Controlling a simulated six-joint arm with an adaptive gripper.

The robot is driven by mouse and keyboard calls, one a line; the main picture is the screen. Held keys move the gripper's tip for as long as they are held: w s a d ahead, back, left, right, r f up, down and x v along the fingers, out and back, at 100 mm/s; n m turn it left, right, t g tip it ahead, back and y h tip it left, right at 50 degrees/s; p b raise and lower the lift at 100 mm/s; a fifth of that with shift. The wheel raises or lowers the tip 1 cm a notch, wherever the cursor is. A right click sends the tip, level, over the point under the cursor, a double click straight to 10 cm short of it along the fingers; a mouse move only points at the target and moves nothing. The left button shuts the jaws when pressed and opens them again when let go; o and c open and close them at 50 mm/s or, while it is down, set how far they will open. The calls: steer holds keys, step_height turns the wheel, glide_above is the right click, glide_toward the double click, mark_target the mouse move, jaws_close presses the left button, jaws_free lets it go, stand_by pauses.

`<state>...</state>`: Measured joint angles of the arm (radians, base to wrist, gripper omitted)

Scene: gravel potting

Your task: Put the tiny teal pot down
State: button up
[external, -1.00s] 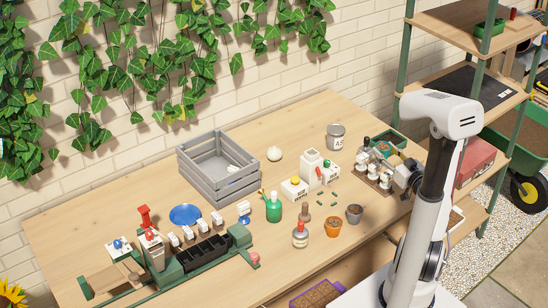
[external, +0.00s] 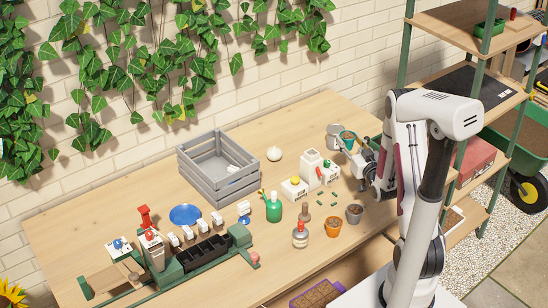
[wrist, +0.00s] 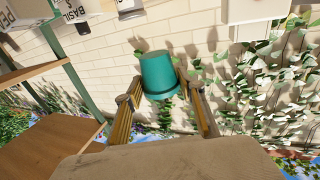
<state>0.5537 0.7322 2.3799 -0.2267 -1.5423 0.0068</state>
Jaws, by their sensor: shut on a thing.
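The tiny teal pot (wrist: 158,72) is between the fingers of my gripper (wrist: 160,84) in the wrist view, and they are shut on it. In the external view the pot (external: 348,134) is small, with its open top showing something brown inside. It is held near the back right of the bench, beside the grey can and apparently above the bench top. My gripper (external: 352,148) reaches it from the right. The exact gap under the pot cannot be told.
A grey can (external: 333,131) is just left of the pot. White boxes with coloured tops (external: 310,160), an orange pot (external: 333,227) and a dark grey pot (external: 354,214) stand nearer the front. A grey crate (external: 205,180) is further left. Bare wood lies behind the crate.

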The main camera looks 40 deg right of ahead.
steer(key=w+a+r, duration=0.1)
steer(key=a, duration=0.3)
steer(key=w+a+r+n+y, duration=0.1)
steer(key=a, duration=0.4)
steer(key=w+a+y, duration=0.1)
steer(key=w+a, duration=0.1)
steer(key=a, duration=0.2)
steer(key=shift+a+r+t, duration=0.2)
steer(key=shift+r+t, duration=0.1)
steer(key=shift+r, duration=0.1)
steer(key=w+a+r+n+y, duration=0.1)
steer(key=a+n+y, duration=0.1)
steer(key=a, duration=1.1)
steer(key=shift+r+n+y, duration=0.4)
steer(key=shift+y, duration=0.5)
steer(key=shift+w+r, duration=0.1)
steer(key=s+d+r+n+y, duration=0.1)
steer(key=d+r+n+y, duration=0.15)
steer(key=d+r, duration=0.65)
steer(key=s+d+f+n+y, duration=0.2)
steer(key=s+d+y, duration=0.2)
steer(key=s+d, duration=0.85)
steer(key=s+d+f+g+y, duration=0.2)
steer(key=s+d, duration=0.2)
steer(key=s, duration=0.6)
step_height(320, 180, down, 14)
steer(key=shift+w+a+f+n, duration=0.15)
steer(key=shift+f+n, duration=0.05)
steer(key=shift+n, duration=0.25)
